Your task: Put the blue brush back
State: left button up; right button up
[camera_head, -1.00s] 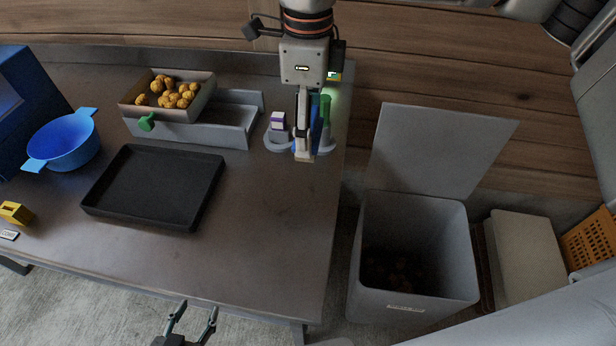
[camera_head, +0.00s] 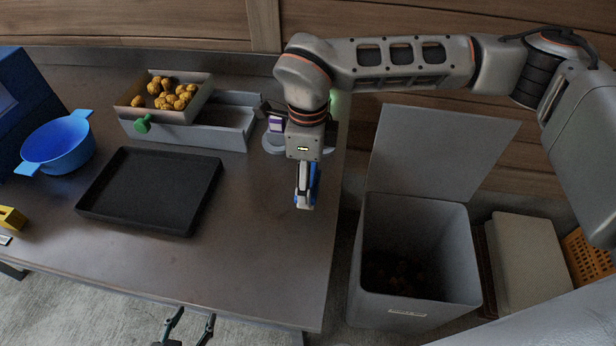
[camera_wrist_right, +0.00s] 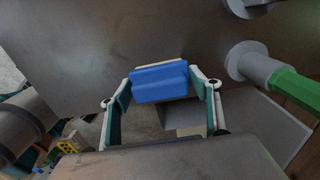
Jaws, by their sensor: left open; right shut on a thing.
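The blue brush (camera_head: 315,180) is held in my right gripper (camera_head: 304,203), over the right part of the table. In the right wrist view the blue brush (camera_wrist_right: 160,83) sits between both fingers of my right gripper (camera_wrist_right: 161,90). The grey holder (camera_head: 272,147) stands behind the gripper, partly hidden by my right arm. My left gripper (camera_head: 187,328) is open and empty at the bottom edge of the head view.
A purple and white box (camera_head: 276,123) is at the holder. A black tray (camera_head: 150,190), a blue pot (camera_head: 58,146) and a drawer of chestnuts (camera_head: 166,99) are on the table. A grey bin (camera_head: 414,312) with its lid up stands right of the table. The front right tabletop is clear.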

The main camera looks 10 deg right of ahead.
jog(key=o, duration=1.1)
notch_tip(320, 180, up, 12)
jog(key=shift+r+p, duration=0.15)
jog(key=shift+p, duration=0.35)
